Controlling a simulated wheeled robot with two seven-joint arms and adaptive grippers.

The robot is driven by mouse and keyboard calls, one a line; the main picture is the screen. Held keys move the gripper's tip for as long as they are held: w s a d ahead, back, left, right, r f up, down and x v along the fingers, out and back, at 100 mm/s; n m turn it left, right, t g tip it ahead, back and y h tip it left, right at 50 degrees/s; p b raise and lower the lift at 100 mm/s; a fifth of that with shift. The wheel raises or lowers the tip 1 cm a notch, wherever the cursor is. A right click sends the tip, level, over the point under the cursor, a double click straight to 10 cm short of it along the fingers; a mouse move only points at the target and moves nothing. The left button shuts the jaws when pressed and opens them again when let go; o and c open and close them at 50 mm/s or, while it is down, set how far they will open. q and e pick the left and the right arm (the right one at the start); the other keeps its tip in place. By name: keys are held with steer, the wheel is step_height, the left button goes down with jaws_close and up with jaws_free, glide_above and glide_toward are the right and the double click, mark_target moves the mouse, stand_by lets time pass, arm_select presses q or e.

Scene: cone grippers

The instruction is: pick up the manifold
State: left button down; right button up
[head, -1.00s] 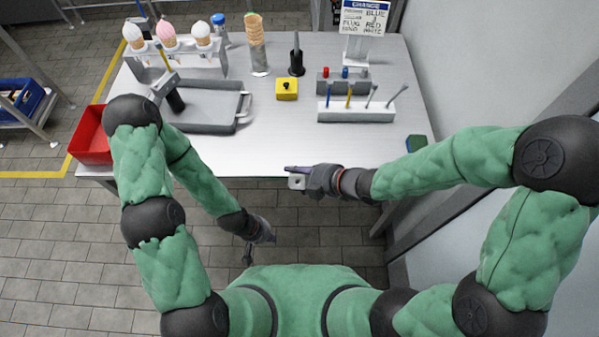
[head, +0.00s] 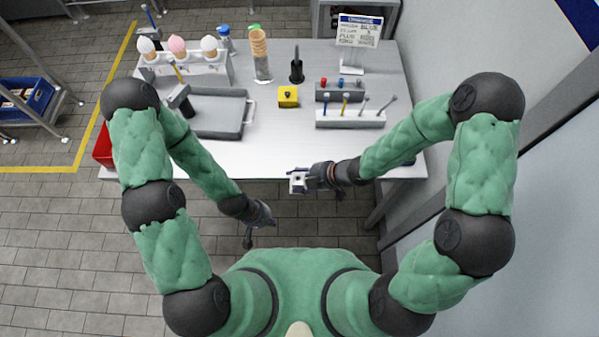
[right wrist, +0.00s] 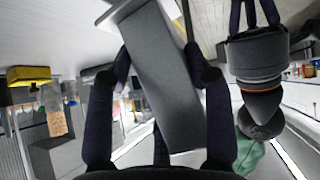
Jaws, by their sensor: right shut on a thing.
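The manifold (head: 297,184) is a small pale grey block with a dark hole in the head view. In the right wrist view it is a long grey block (right wrist: 165,80) tilted between two dark fingers. My right gripper (head: 305,177) is shut on it and holds it at the table's front edge, apart from the left gripper. My left gripper (head: 260,232) is empty, lower and to the left, in front of the table. Its fingers look apart, and it also shows in the right wrist view (right wrist: 254,15).
The table (head: 270,150) bears a grey tray (head: 215,118), a yellow box (head: 288,97), a grey block with coloured plugs (head: 340,91), a white tool rack (head: 350,118), a cone stand (head: 190,68) and a sign (head: 358,32). A red bin (head: 103,147) is at the left. The front middle is clear.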

steer(key=shift+r+m+g+p, duration=0.2)
steer(key=shift+g+p, duration=0.35)
steer(key=shift+p, duration=2.1)
steer(key=shift+r+m+g+p, duration=0.1)
steer(key=shift+m+g+p, duration=0.35)
steer(key=shift+p, duration=2.15)
steer(key=shift+f+p, duration=0.2)
steer(key=shift+p, duration=0.3)
steer(key=shift+f, duration=0.1)
